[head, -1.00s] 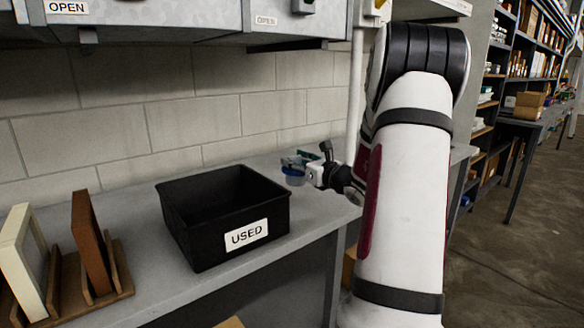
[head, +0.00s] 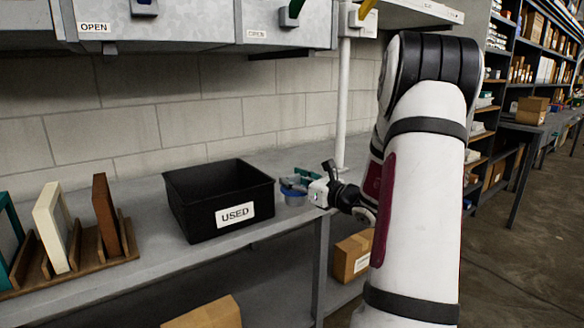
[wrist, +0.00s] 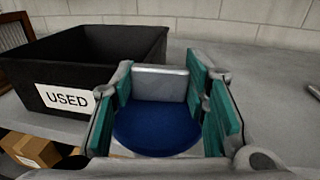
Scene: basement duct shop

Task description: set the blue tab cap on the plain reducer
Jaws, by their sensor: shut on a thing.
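The blue tab cap (wrist: 157,132) is a blue disc with an upright silver-grey tab (wrist: 160,84), seen in the wrist view. My gripper (wrist: 158,98) is shut on this tab between its teal pads, with the disc low between the fingers. In the head view my gripper (head: 296,185) is low over the bench, just right of the black bin. A grey round piece (head: 295,199) shows directly under the blue there. It may be the plain reducer, but I cannot tell for sure, nor whether the cap touches it.
The black bin labelled USED (head: 190,215) stands close to the left of my gripper. A wooden rack (head: 88,262) with upright panels is at far left. The block wall (head: 220,110) is behind. Bench right of the gripper (wrist: 280,100) is mostly clear.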

